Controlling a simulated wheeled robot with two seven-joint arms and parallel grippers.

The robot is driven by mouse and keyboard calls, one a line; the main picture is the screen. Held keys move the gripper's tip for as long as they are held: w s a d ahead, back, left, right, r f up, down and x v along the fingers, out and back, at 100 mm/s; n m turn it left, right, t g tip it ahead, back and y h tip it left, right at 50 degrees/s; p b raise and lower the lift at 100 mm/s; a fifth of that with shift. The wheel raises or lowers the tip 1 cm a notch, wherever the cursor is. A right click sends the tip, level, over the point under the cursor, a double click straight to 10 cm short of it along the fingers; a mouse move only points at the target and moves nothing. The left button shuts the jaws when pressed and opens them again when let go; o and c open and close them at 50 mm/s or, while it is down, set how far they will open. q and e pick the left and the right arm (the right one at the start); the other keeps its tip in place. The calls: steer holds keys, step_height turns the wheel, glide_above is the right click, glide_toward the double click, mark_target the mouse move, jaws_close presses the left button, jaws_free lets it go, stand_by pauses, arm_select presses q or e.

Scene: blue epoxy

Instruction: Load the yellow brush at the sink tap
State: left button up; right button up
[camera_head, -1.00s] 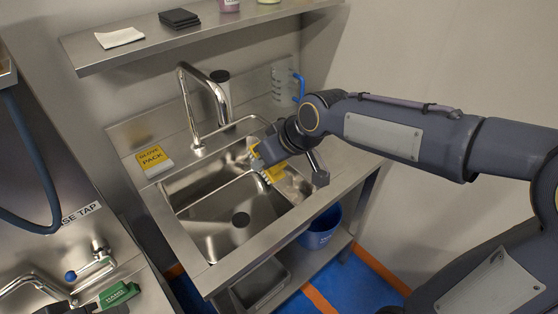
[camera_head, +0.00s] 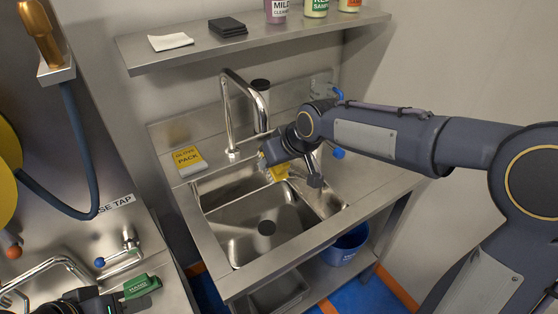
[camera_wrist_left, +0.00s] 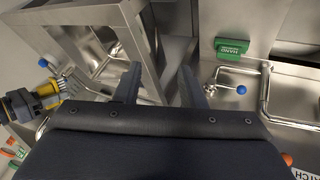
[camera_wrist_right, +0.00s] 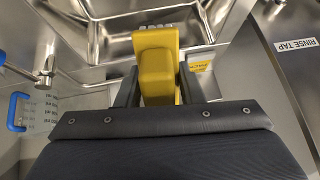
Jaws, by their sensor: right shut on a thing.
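The yellow brush (camera_head: 279,172) is held by my right gripper (camera_head: 276,165) over the back right part of the sink basin (camera_head: 232,226). In the right wrist view the brush (camera_wrist_right: 157,65) sits between the two fingers, its bristles pointing at the basin. The tall sink tap (camera_head: 228,115) stands behind the basin, left of the right gripper; the brush is apart from its spout.
A yellow glove pack (camera_head: 187,160) lies left of the tap. A shelf (camera_head: 270,40) with bottles spans above. A rinse tap station (camera_head: 120,250) is at left. A blue bucket (camera_head: 345,246) stands below. A blue knob (camera_head: 338,153) shows beside the right gripper.

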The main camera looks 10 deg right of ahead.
arm_select(q)
steer(key=shift+o, duration=1.2)
steer(key=shift+w, duration=0.15)
steer(key=w+d+r+m, duration=0.1)
steer(key=w+d+m, duration=0.15)
steer(key=w, duration=0.75)
steer(key=n+t+h, duration=0.1)
steer(key=n+h, duration=0.4)
steer(key=h, duration=0.8)
glide_toward(335, 155)
steer(key=x, duration=1.1)
steer(key=shift+d, duration=0.2)
steer(key=shift+c, duration=0.2)
